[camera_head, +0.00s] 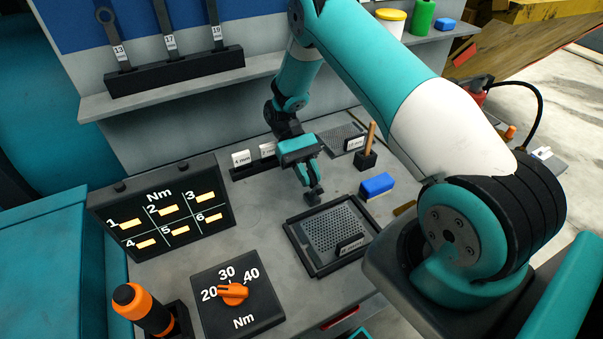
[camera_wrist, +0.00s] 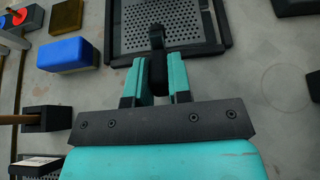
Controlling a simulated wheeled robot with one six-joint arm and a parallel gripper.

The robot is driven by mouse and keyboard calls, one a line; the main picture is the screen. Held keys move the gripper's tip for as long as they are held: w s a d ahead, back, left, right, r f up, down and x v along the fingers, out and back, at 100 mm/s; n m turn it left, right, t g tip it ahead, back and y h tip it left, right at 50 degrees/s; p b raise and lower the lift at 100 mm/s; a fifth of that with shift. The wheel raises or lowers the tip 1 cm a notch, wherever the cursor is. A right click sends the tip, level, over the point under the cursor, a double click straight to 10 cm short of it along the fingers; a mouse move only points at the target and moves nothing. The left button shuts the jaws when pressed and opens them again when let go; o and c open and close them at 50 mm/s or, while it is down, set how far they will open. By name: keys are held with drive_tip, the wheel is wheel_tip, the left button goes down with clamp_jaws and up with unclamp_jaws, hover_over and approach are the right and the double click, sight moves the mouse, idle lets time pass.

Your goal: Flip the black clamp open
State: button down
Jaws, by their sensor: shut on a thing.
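The black clamp (camera_head: 314,197) is at the back edge of a black-framed tray with a perforated metal plate (camera_head: 334,228). My gripper (camera_head: 308,178) is directly above it, reaching down, with its teal fingers around the clamp's upper part. In the wrist view, my gripper (camera_wrist: 159,80) is shut on the clamp (camera_wrist: 157,40), a dark upright piece between the two fingers. Its head overlaps the tray frame's near edge in that view. The clamp's lower part is partly hidden, and I cannot tell its exact angle.
A blue block (camera_head: 376,185) and a dark holder with a wooden handle (camera_head: 367,158) stand right of my gripper. A torque dial (camera_head: 237,298), a number panel (camera_head: 163,208) and an orange-black tool (camera_head: 143,309) are at left. Bare bench lies between panel and tray.

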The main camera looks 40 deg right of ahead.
idle(0.3)
drive_tip(key=c, duration=1)
unclamp_jaws()
drive_tip(key=shift+c, duration=0.2)
